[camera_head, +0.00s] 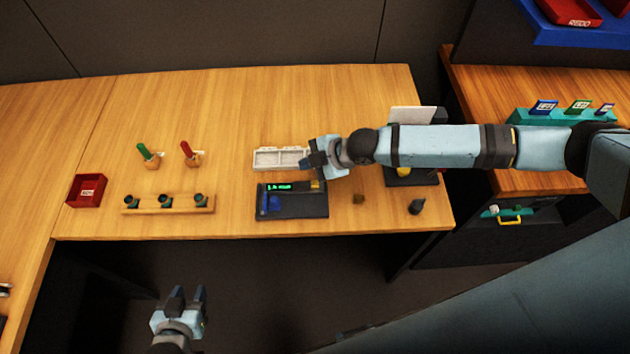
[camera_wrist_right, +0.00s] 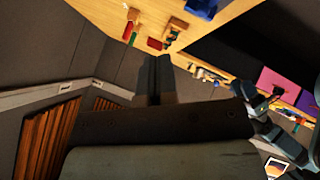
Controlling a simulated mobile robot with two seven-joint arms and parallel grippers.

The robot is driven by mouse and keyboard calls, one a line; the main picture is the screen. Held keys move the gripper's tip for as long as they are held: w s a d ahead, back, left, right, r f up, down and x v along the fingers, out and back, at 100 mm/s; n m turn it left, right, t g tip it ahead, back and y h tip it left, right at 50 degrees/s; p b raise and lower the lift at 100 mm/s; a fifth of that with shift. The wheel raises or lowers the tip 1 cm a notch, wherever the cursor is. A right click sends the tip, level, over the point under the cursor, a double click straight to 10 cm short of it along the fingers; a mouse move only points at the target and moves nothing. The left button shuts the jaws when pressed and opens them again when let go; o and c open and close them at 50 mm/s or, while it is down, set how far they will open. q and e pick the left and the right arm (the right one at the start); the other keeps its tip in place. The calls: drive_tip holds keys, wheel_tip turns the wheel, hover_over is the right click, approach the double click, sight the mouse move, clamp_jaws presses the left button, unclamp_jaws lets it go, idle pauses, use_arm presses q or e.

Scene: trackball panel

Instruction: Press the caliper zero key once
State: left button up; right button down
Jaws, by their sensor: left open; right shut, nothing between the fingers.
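A dark panel (camera_head: 300,207) lies near the table's front edge in the head view. On it sits a dark device with a lit green readout (camera_head: 279,187), which looks like the caliper, and a small blue part (camera_head: 269,203) at its left. I cannot make out the zero key. My right gripper (camera_head: 312,163) is above the panel's upper right corner; contact cannot be told. Its shut, empty fingers show in the right wrist view (camera_wrist_right: 158,72). My left gripper (camera_head: 187,296) is open and empty, in front of the table.
A white tray (camera_head: 268,158) lies behind the panel. A wooden rack (camera_head: 140,205), a red bin (camera_head: 87,190) and two upright handles, green (camera_head: 144,151) and red (camera_head: 187,150), stand to the left. The table's back left is clear.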

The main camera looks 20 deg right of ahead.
drive_tip(key=shift+w+d, duration=0.25)
drive_tip(key=shift+d, duration=0.3)
drive_tip(key=shift+w+d, duration=0.25)
drive_tip(key=shift+d, duration=0.3)
drive_tip(key=b, duration=0.7)
hover_over(315, 185)
wheel_tip(315, 185, down, 8)
drive_tip(key=shift+r, duration=0.1)
drive_tip(key=shift+f, duration=0.45)
idle(0.7)
